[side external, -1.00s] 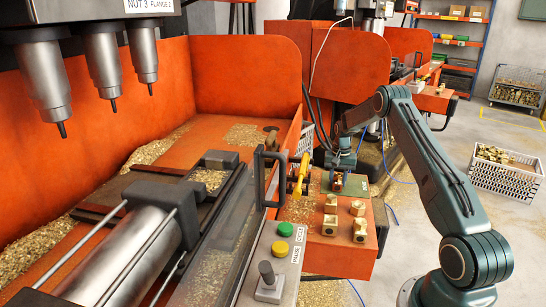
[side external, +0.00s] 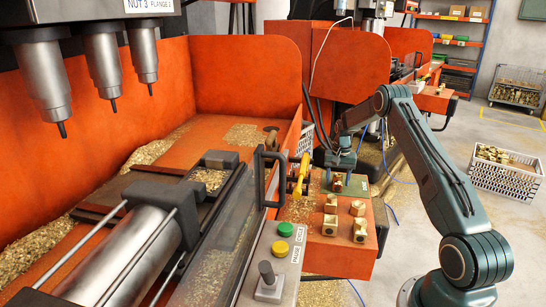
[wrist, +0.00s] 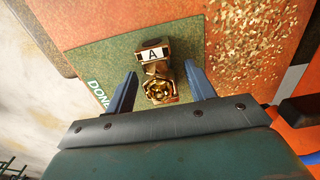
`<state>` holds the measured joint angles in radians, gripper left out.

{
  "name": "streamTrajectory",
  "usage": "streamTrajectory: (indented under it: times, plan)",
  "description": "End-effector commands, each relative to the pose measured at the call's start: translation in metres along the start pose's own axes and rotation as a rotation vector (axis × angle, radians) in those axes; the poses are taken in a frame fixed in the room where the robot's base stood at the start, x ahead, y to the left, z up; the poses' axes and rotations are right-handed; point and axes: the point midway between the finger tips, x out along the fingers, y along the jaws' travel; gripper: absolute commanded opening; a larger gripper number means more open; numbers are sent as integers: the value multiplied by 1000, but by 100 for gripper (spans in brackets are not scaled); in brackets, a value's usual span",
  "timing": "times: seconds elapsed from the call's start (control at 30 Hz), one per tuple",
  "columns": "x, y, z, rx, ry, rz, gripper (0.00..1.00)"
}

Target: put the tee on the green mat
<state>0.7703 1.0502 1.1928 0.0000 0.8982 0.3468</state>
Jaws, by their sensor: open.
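The brass tee (wrist: 157,88), with a white label "A", rests on the green mat (wrist: 95,65) in the wrist view. In the side view the tee (side external: 337,182) also sits on the green mat (side external: 356,187). My gripper (wrist: 160,70) is open, with one finger to each side of the tee and a gap at both sides. In the side view my gripper (side external: 338,172) is just over the mat, and its fingers partly hide the mat's rear.
Several brass fittings (side external: 331,222) stand on the orange table in front of the mat. A yellow handle (side external: 302,172) and the machine's guard stand to the left. Brass chips (wrist: 250,50) lie beside the mat. A crate (side external: 505,175) is on the floor at right.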

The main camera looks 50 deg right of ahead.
Motion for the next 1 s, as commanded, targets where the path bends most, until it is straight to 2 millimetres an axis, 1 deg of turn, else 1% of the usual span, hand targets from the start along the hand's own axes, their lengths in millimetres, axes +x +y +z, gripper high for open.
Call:
streamTrajectory:
  times: [0.27, 0.6, 0.7, 0.8, 1.0]
  plan:
    - [-32, 0, -1, 0, 2, -1, 54]
    - [-87, 0, -1, 0, 3, -1, 54]
    - [-100, 0, 0, 0, 1, 0, 54]
    - [-109, 0, 0, 0, 1, 0, 54]
    - [-117, 0, 0, 0, 0, 0, 54]
